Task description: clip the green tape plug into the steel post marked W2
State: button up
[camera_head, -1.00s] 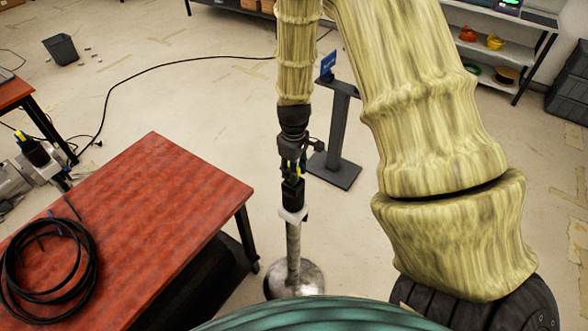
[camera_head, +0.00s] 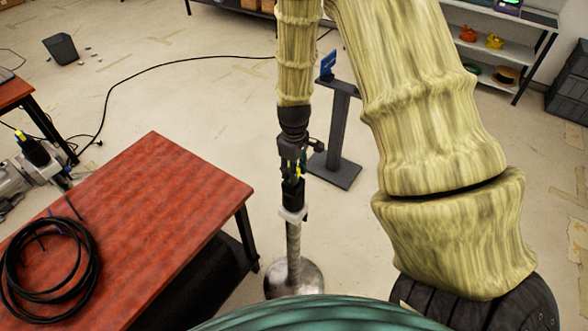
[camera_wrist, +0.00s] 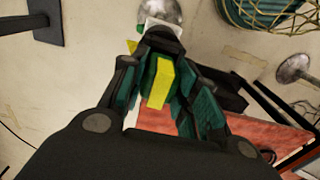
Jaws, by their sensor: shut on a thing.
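My gripper (camera_head: 293,165) points down and is shut on a plug (camera_head: 293,194) with a black body. Directly below is a steel post (camera_head: 293,240) with a white clip (camera_head: 292,215) on top and a round base. The plug's lower end meets or overlaps the clip in the picture; I cannot tell whether it is seated. No W2 mark is readable.
A red table (camera_head: 150,200) with a coiled black cable (camera_head: 45,270) stands left of the post. Another black and yellow plug (camera_head: 33,150) is at far left. A dark stand (camera_head: 335,165) with a blue sign (camera_head: 327,65) stands just behind my gripper.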

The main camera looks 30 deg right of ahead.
jog(key=shift+f+b, duration=0.35)
jog(key=shift+f, duration=0.3)
jog(key=o, duration=0.7)
jog(key=shift+o, duration=0.2)
jog(key=shift+r, duration=0.15)
jog(key=shift+r+p, duration=3.1)
jog(key=shift+r, duration=2.25)
jog(key=shift+s, duration=0.1)
